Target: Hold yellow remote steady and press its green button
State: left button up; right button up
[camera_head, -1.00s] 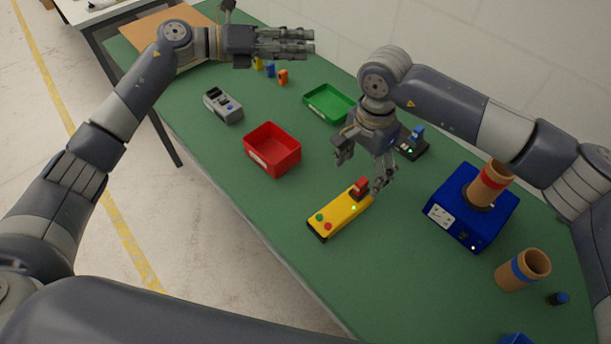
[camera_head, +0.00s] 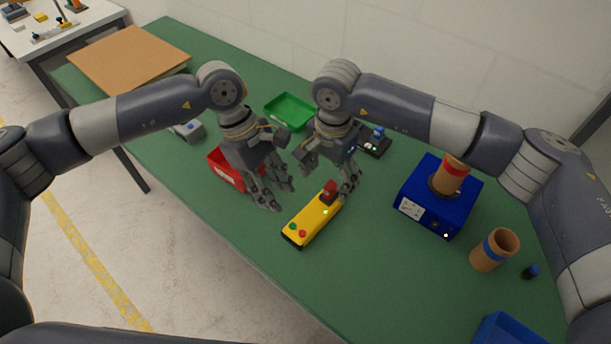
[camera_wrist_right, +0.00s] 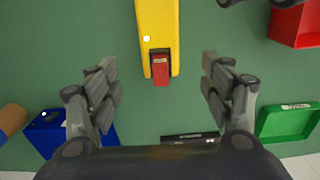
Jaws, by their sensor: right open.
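The yellow remote (camera_head: 309,222) lies on the green table, with a green and a red button at its near end, a small light, and a red switch (camera_head: 330,188) at its far end. The green button (camera_head: 293,226) is uncovered. My right gripper (camera_head: 328,184) is above the remote's far end, open; in the right wrist view the remote (camera_wrist_right: 157,28) shows between and beyond its spread fingers (camera_wrist_right: 161,85), untouched. My left gripper (camera_head: 270,196) hovers left of the remote, pointing down, over the red bin's side. Whether its fingers are open is unclear.
A red bin (camera_head: 224,172) is partly hidden behind my left gripper. A green tray (camera_head: 289,112) stands behind. A blue device (camera_head: 438,208) with a brown cylinder, a brown cup (camera_head: 495,250) and a blue bin (camera_head: 507,330) are at right. The near table is clear.

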aim_at(325, 202)
notch_tip(325, 202, down, 9)
jog(key=shift+f, duration=0.15)
dwell(0.4)
pick_arm(q)
jog(key=shift+c, duration=0.3)
pick_arm(e)
jog(key=c, duration=1.3)
pick_arm(q)
grip_shut()
